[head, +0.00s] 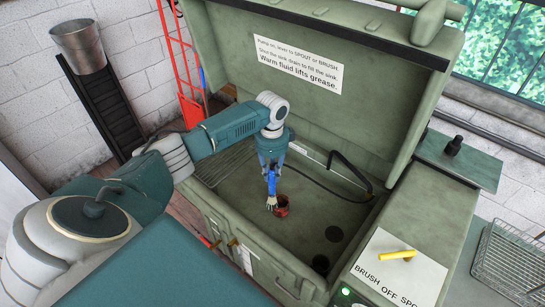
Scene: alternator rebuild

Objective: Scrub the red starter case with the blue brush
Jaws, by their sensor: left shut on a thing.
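The red starter case (283,206) stands on the floor of the green parts washer's sink (305,229), near the middle. Its rim and reddish side show; part of it is hidden behind the brush. My left gripper (271,166) points down above the case, shut on the blue brush (270,184). The brush hangs upright with its pale bristles (271,203) low, at the left side of the case. I cannot tell if the bristles touch it. My right gripper is not in view.
The washer's raised lid (340,45) stands behind the sink. A black spout (350,172) arches at the sink's back right. A yellow lever (397,255) sits on the right panel, marked for brush, off and spout. A wire basket (508,262) is far right. Dark round holes lie in the sink's right part.

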